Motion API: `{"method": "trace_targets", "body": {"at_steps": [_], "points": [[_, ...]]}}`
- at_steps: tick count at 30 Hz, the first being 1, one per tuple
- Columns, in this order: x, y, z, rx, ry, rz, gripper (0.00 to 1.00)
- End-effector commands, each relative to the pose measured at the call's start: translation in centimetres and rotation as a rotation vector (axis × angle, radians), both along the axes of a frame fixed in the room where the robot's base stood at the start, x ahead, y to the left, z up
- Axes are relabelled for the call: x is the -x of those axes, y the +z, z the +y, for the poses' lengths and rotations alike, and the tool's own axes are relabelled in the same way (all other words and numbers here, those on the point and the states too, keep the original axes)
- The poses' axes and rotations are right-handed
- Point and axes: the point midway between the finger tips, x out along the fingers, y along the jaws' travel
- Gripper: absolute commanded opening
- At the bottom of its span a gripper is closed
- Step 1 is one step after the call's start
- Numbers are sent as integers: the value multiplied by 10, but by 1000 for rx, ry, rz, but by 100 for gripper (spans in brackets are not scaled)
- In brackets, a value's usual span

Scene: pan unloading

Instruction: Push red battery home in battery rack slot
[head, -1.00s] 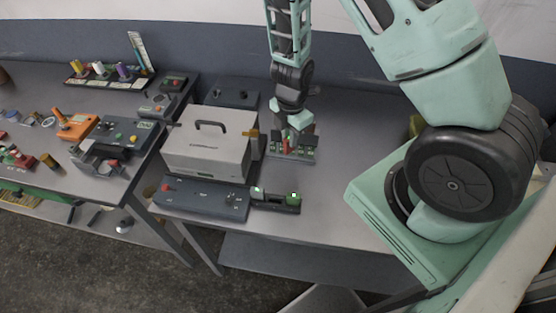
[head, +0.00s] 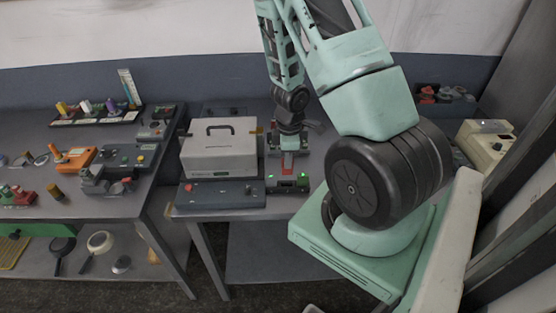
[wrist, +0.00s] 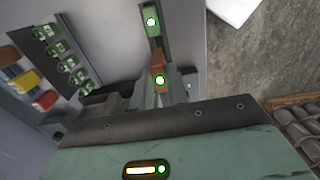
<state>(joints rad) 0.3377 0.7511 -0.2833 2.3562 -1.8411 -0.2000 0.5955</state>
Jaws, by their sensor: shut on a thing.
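In the wrist view the battery (wrist: 159,61) shows orange-red between the finger ends. It is at a narrow dark green unit with two lit green lights (head: 287,184), which also shows in the wrist view (wrist: 152,23). The fingers hide the battery's lower end, so I cannot tell how deep it sits. A board with several green sockets (wrist: 62,52) lies to the left in the wrist view, with red, yellow and dark red pieces beside it (wrist: 26,80).
A grey case with a handle (head: 219,150) stands close left of my gripper. A flat dark blue-grey panel (head: 222,194) lies before it, next to the lit unit. The bench's front edge (head: 240,214) is near. Another table with tools (head: 60,200) is further left.

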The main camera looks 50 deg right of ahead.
Motion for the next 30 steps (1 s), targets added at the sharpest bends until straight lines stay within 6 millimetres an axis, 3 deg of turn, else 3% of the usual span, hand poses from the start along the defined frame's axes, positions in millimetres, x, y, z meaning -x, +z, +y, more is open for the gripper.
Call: {"method": "trace_targets", "body": {"at_steps": [30], "points": [[0,-41,0,0,3,0,0]]}}
